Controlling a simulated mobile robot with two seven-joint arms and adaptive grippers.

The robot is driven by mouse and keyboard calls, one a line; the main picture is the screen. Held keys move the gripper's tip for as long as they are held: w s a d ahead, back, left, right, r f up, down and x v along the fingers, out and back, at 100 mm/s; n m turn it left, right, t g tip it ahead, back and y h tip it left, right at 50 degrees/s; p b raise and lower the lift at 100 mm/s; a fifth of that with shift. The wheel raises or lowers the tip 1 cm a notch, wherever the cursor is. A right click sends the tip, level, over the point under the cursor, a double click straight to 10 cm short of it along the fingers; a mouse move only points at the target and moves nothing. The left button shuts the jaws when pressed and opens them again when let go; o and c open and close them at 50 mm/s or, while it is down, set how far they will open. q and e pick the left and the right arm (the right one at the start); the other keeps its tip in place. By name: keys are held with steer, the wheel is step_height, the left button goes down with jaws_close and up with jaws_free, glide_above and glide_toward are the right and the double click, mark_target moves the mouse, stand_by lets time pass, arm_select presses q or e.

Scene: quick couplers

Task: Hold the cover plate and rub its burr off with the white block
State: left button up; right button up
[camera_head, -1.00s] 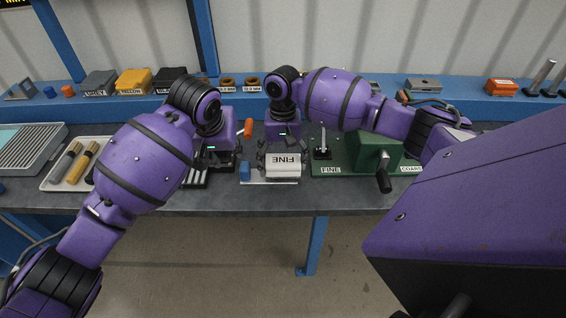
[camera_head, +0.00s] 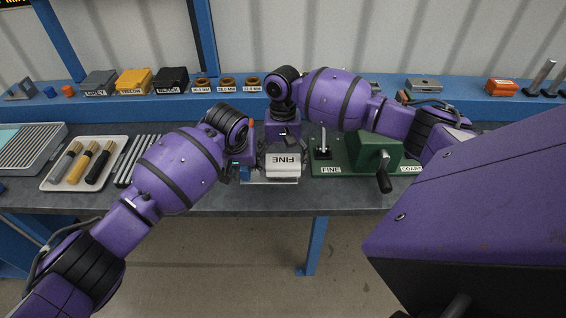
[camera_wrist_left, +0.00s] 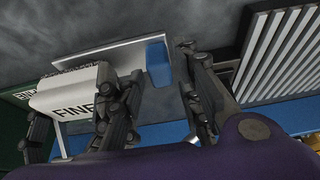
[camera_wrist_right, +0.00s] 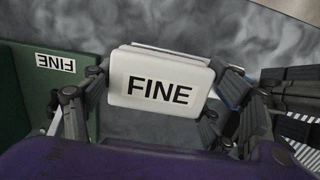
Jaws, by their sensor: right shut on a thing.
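The white block (camera_head: 284,166), labelled FINE, is held in my right gripper (camera_wrist_right: 160,80), whose fingers are shut on its two ends. In the head view it sits over the cover plate (camera_head: 270,183), a thin light-grey plate lying at the bench front. I cannot tell whether block and plate touch. A blue piece (camera_wrist_left: 158,62) is at one end of the plate (camera_wrist_left: 110,50). My left gripper (camera_wrist_left: 160,62) is open, with its fingers on either side of the blue piece and gaps showing. The burr cannot be made out.
A green fixture (camera_head: 365,155) with a black handle, labelled FINE and COARSE, stands right of the block. A tray (camera_head: 55,184) of several handled tools and a ribbed rack (camera_head: 135,160) lie to the left. The shelf behind holds labelled boxes (camera_head: 134,80) and rings.

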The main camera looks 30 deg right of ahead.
arm_select(q)
steer(key=shift+x, duration=1.05)
steer(key=shift+c, duration=0.2)
jaws_close()
steer(key=shift+o, duration=0.2)
jaws_free()
steer(key=shift+r, duration=0.1)
